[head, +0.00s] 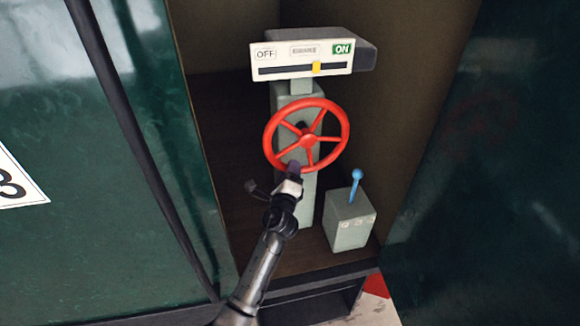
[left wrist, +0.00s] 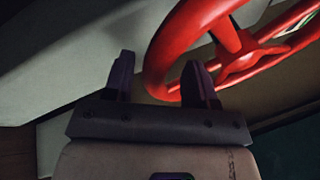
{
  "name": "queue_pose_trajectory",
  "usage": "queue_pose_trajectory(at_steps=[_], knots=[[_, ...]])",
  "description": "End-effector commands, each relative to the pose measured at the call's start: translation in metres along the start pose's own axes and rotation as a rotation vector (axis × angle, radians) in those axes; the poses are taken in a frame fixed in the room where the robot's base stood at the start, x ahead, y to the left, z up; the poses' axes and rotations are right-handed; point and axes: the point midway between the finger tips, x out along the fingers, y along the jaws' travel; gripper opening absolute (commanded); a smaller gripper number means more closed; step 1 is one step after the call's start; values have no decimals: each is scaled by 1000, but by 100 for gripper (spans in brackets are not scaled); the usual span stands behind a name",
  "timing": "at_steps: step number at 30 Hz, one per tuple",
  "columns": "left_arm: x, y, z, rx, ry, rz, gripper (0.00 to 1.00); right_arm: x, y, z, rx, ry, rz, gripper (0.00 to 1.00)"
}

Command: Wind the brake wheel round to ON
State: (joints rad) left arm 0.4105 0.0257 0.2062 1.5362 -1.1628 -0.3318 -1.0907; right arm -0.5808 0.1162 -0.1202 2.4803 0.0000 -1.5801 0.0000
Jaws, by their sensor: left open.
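The red brake wheel (head: 345,125) stands on a grey-green pedestal (head: 308,200) and shows five-sided spoking around a hub. Above it a white indicator plate (head: 290,60) reads OFF at left and ON at right. Its yellow marker (head: 317,68) sits right of the middle of the slot, short of the ON label. My left gripper (head: 292,172) is open at the wheel's lower left rim. In the left wrist view the wheel (left wrist: 185,30) passes between and behind the two dark fingers (left wrist: 158,72); I cannot tell whether they touch it. My right gripper is out of view.
A small grey-green box (head: 350,225) with a blue lever (head: 355,185) stands to the right of the pedestal. Dark green tram panels (head: 90,190) flank the cab opening on both sides. The dark floor edge (head: 320,282) lies below.

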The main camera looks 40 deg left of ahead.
Motion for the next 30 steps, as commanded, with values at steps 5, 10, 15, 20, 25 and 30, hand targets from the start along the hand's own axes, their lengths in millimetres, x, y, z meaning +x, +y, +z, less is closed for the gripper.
queue_pose_trajectory(at_steps=[5,10,15,20,25,30], knots=[[13,0,1,0,-1,1,52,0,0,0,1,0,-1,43],[16,0,0,0,0,1,52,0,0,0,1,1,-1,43],[16,0,0,0,0,1,52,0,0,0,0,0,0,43],[16,0,0,0,0,1,42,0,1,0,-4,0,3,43],[16,0,0,0,0,1,26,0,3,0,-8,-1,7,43],[16,0,0,0,0,1,9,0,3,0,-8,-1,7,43]])
